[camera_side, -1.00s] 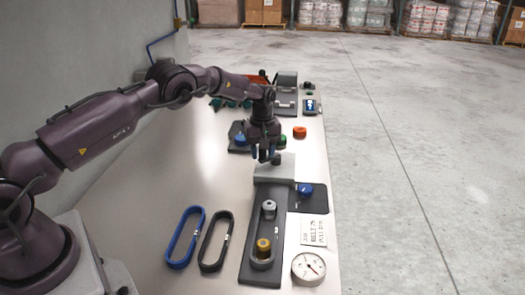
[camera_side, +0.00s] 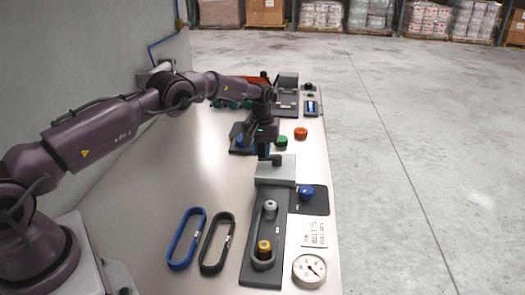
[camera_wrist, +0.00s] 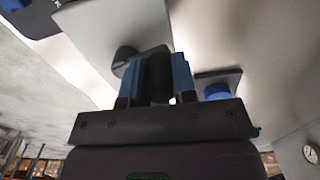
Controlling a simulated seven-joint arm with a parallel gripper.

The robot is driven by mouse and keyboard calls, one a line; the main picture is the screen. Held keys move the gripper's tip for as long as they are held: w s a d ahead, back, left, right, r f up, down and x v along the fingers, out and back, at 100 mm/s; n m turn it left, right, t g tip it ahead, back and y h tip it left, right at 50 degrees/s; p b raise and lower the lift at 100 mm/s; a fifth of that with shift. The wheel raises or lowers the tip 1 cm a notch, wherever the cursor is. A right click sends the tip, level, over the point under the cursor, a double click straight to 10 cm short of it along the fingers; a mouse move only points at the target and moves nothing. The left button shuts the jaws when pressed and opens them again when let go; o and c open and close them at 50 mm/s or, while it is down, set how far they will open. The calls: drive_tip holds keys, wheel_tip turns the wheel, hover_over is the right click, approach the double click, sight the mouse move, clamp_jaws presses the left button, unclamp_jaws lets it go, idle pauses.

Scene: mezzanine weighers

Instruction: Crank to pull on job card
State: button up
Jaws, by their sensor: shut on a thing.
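My gripper (camera_side: 263,152) is over the grey box (camera_side: 277,176) at the far end of the dark belt frame. In the wrist view its blue fingers are shut on a dark upright crank handle (camera_wrist: 158,78). A dark round knob (camera_wrist: 125,57) shows beside the handle in the wrist view and stands on the box in the side view. The belt frame (camera_side: 272,222) carries a grey roller (camera_side: 269,209) and a yellow-topped roller (camera_side: 264,249) with a dark belt around it. The job card (camera_side: 315,232) lies right of the frame; its writing is too small to read surely. The dial gauge (camera_side: 309,270) stands nearer.
A blue belt loop (camera_side: 187,238) and a black belt loop (camera_side: 216,242) lie left of the frame. A blue knob (camera_side: 306,191) sits on a dark plate to the right. Orange (camera_side: 301,133) and green (camera_side: 281,141) knobs stand behind.

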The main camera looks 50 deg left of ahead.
drive_tip(key=shift+w+a+m, duration=0.25)
drive_tip(key=shift+m, duration=0.6)
drive_tip(key=shift+w+a+m, duration=0.2)
drive_tip(key=shift+a+m, duration=0.05)
drive_tip(key=shift+m, duration=0.6)
drive_tip(key=o, duration=0.9)
wheel_tip(320, 180, up, 13)
